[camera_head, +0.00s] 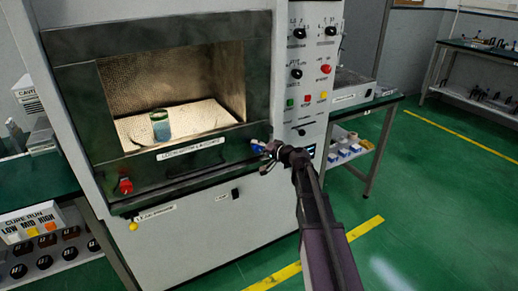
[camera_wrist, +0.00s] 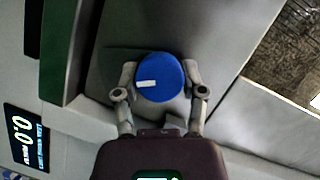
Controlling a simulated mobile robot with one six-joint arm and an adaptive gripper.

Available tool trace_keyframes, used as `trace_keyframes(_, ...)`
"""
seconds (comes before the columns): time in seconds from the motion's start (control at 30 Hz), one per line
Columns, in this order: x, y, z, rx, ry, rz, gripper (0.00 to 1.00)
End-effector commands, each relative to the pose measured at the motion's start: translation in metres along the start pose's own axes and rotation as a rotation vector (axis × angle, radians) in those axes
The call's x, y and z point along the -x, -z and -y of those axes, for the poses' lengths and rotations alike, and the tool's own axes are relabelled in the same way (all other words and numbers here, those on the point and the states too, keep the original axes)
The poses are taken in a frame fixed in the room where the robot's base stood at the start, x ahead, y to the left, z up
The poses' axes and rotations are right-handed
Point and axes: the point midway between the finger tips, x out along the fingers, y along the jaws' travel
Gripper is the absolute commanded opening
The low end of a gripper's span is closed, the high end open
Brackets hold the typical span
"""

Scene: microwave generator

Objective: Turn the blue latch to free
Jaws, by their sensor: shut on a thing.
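The blue latch (camera_head: 257,145) is a round blue knob at the lower right corner of the dark green microwave door frame (camera_head: 200,158). In the wrist view the blue latch (camera_wrist: 160,78) shows as a blue disc with a short white mark at its left. My gripper (camera_head: 268,153) is at the latch, and in the wrist view my gripper (camera_wrist: 159,85) has one finger on each side of the knob, shut on it. A red latch (camera_head: 125,186) sits at the lower left corner of the door frame.
A jar (camera_head: 160,125) stands inside the lit chamber. A control panel (camera_head: 308,75) with black knobs and coloured buttons is right of the door. A side table (camera_head: 365,112) stands to the right. A small display (camera_wrist: 26,135) shows in the wrist view. Green floor is open at right.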

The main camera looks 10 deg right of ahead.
Motion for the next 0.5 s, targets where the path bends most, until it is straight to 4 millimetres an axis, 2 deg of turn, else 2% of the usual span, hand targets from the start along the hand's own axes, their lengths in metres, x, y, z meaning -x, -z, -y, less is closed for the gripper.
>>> trace_keyframes(0.03, -0.0065, 0.0021, 0.0013, -0.006, 0.008, 0.002, 0.06)
trace_keyframes(0.4, -0.0068, 0.0018, 0.0021, -0.011, 0.01, 0.002, 0.06)
trace_keyframes(0.43, -0.0068, 0.0018, 0.0021, -0.01, 0.01, 0.002, 0.62)
trace_keyframes(0.5, -0.0065, 0.0019, 0.0018, -0.01, 0.009, 0.002, 0.83)
